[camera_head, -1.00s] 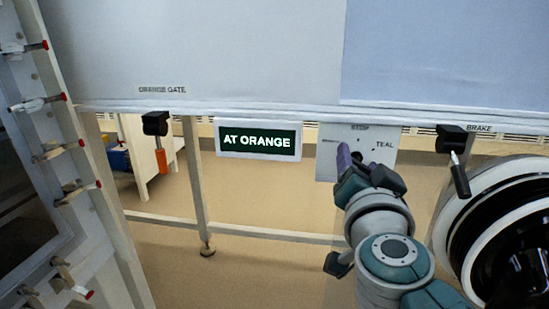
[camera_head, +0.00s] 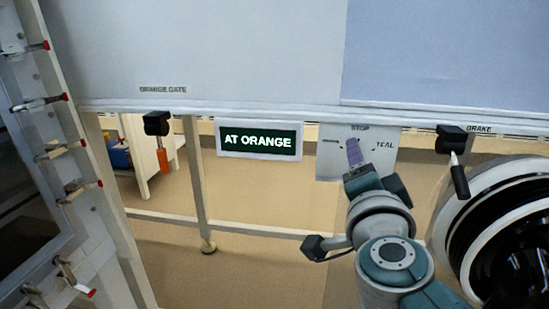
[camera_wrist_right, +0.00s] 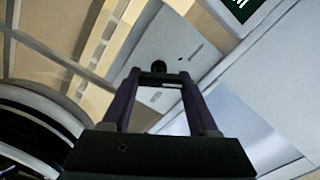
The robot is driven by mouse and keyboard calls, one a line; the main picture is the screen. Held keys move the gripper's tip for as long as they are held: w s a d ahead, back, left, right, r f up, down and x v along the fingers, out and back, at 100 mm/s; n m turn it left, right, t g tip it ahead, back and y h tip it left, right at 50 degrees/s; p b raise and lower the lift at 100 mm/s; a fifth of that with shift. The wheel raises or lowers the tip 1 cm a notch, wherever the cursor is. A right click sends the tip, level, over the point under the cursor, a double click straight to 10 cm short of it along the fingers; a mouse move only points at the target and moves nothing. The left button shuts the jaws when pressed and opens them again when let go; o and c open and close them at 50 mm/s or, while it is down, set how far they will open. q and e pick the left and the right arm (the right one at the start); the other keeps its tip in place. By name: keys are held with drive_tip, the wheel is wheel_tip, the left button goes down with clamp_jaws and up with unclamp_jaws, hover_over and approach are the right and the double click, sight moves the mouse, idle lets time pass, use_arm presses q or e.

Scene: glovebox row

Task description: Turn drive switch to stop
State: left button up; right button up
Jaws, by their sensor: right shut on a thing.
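The drive switch plate (camera_head: 330,166) is pale and hangs below the cabinet edge in the head view, marked STOP at the top and TEAL at the right; the left mark is too small to read. My right gripper (camera_head: 353,150) is in front of the plate, its purple fingers pointing up towards the STOP mark. In the right wrist view the gripper (camera_wrist_right: 160,80) is shut on the dark switch handle (camera_wrist_right: 158,67), between its two fingertips. The fingers hide most of the handle in the head view. My left gripper is not in view.
A sign (camera_head: 259,141) reading AT ORANGE hangs left of the plate. An orange-tipped lever (camera_head: 162,158) hangs under ORANGE GATE. The brake lever (camera_head: 459,177) hangs close at the right, beside a large black-and-white round part (camera_head: 505,235).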

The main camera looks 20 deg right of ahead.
idle(0.5)
drive_tip(key=o, duration=1.4)
drive_tip(key=shift+s+a, duration=0.1)
